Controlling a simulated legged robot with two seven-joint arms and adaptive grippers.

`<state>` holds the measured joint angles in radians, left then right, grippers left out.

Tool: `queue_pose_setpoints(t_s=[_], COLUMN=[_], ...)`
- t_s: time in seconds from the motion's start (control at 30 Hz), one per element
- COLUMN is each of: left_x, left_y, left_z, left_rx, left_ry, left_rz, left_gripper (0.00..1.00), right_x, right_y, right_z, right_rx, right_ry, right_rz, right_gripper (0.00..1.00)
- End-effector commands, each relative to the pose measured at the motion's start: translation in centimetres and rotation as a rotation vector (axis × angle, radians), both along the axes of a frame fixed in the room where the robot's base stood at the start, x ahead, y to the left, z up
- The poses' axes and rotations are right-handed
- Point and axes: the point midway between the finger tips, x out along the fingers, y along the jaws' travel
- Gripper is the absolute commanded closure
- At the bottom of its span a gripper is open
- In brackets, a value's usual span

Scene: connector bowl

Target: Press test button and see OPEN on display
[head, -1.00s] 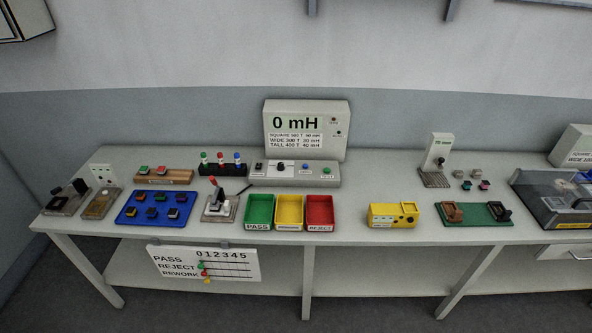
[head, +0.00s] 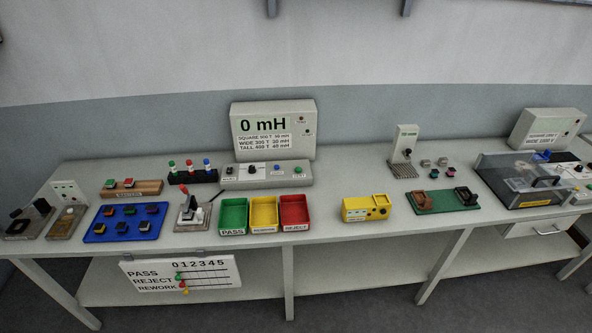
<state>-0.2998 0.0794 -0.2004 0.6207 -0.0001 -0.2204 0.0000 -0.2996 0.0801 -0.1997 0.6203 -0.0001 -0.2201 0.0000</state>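The grey tester with a display (head: 274,130) stands at the back of the bench, and its screen reads "0 mH" above several lines of small text. Its sloped control panel (head: 268,175) sits in front, with a black knob (head: 252,169), a blue button (head: 277,168) and a green button (head: 299,170). The labels under these buttons are too small to read, so I cannot tell which one is the test button. The display does not read OPEN. Neither gripper is in the head view.
Green (head: 233,215), yellow (head: 264,213) and red (head: 295,211) bins sit at the bench's front. A blue tray (head: 100,229) with several dark parts lies left. A yellow box (head: 367,208), a green board (head: 425,204) and a clear-lidded machine (head: 520,178) stand right. A tally board (head: 181,272) hangs below.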

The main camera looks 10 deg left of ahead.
Motion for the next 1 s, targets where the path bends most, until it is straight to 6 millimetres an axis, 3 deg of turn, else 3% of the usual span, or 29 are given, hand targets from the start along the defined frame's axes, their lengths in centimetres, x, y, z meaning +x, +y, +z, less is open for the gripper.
queue_pose_setpoints(t_s=[0.43, 0.67, 1.0], left_x=[0.00, -0.01, -0.01], left_y=[0.01, 0.02, 0.03], left_z=[0.00, 0.00, 0.00], left_rx=[0.000, 0.000, 0.000], left_ry=[0.000, 0.000, 0.000], left_rz=[0.000, 0.000, 0.001], left_gripper=[0.44, 1.00, 1.00], right_x=[-0.02, -0.03, -0.04], right_y=[0.03, 0.03, 0.04], right_z=[0.00, 0.00, 0.00], right_rx=[0.000, 0.000, 0.001], right_ry=[0.000, 0.000, 0.000], right_rz=[0.000, 0.000, 0.000], right_gripper=[0.60, 0.60, 0.60])
